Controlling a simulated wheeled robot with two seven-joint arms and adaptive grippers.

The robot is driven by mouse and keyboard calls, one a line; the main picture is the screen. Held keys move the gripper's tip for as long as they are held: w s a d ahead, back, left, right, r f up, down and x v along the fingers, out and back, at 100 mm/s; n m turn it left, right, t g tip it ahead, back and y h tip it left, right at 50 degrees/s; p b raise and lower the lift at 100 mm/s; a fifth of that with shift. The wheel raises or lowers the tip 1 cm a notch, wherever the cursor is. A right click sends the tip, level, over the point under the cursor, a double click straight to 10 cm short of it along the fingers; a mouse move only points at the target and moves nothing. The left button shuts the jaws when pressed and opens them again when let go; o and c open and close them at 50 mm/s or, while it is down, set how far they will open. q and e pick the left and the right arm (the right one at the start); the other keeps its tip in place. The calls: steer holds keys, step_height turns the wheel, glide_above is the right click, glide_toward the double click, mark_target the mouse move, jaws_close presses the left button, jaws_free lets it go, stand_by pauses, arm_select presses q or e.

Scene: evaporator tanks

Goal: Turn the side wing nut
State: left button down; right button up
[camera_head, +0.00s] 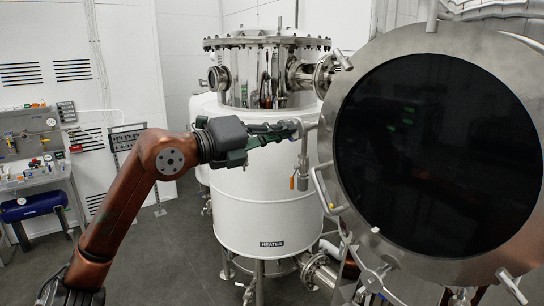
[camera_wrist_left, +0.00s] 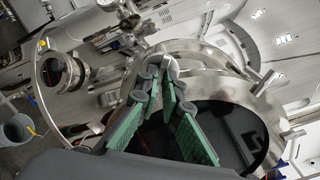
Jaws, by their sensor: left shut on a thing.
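The side wing nut (camera_head: 299,126) is a small grey metal piece at the left edge of the large round tank door (camera_head: 328,150). My left gripper (camera_head: 291,130) reaches it from the left in the head view, with its green fingers pointing right. In the left wrist view the green fingers (camera_wrist_left: 160,87) close together around the pale, rounded end of the wing nut (camera_wrist_left: 171,66) in front of the door's metal rim. The gripper is shut on it and hides part of it. My right gripper is in neither view.
A white heater tank (camera_head: 262,205) with a bolted lid stands behind my left gripper. A curved metal handle (camera_head: 321,190) sticks out below it at the door's rim. A workbench with a blue cylinder (camera_head: 33,206) stands at the far left. The grey floor between is clear.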

arm_select(q)
steer(key=shift+n+b, duration=0.3)
steer(key=shift+n, duration=0.5)
steer(key=shift+n+b, duration=0.35)
steer(key=shift+n, duration=0.35)
steer(key=c, duration=2)
jaws_free()
steer(key=shift+a, duration=0.1)
